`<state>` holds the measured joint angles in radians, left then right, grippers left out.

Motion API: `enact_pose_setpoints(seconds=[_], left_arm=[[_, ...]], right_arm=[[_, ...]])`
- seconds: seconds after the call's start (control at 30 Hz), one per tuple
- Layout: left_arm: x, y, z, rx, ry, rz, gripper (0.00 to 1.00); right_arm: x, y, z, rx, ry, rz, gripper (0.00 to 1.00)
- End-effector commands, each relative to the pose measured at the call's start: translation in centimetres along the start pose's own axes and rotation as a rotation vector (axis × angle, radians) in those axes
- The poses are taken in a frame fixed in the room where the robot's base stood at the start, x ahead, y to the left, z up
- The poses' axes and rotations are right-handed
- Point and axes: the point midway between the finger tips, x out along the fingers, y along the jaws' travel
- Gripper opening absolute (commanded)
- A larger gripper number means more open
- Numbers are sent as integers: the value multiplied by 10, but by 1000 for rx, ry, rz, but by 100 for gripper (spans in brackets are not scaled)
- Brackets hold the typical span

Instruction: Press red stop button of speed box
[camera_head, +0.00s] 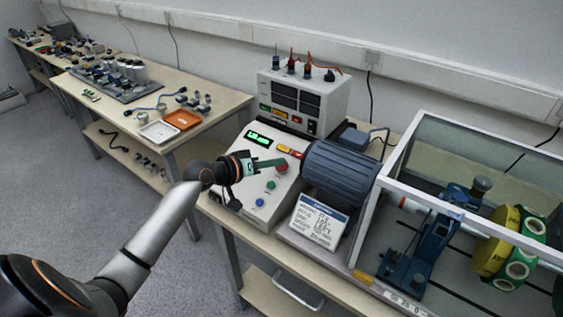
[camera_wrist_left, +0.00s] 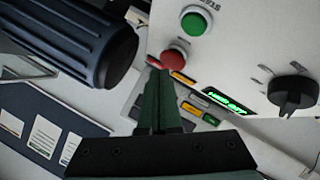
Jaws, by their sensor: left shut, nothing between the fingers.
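The speed box (camera_head: 240,174) is a white sloped panel on the bench, with a lit green display (camera_head: 258,139). Its red stop button (camera_head: 282,168) also shows in the left wrist view (camera_wrist_left: 174,58), with the green button (camera_wrist_left: 194,22) beside it. My left gripper (camera_head: 283,162) is shut and empty over the panel, its green fingers pointing at the red button. In the left wrist view the fingertips (camera_wrist_left: 157,74) appear just beside the red button; I cannot tell whether they touch it. My right gripper is not in view.
A blue-grey motor (camera_head: 340,174) stands close right of the speed box. A sign (camera_head: 318,222) stands in front of it. A power unit (camera_head: 303,101) with cables is behind. A clear-walled enclosure (camera_head: 440,135) is at the right. A black knob (camera_wrist_left: 292,90) shows on the panel.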

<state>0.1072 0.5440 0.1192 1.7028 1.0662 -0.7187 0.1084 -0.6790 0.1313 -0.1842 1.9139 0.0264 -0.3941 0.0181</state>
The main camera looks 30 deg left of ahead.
Motion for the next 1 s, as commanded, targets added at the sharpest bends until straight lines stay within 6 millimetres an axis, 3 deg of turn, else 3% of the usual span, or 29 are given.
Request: enact_pose_setpoints(seconds=[0.43,1.0], left_arm=[[-4,4,-4,1,2,1,0],[-38,28,-29,0,1,1,0]], right_arm=[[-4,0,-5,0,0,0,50],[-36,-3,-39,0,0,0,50]])
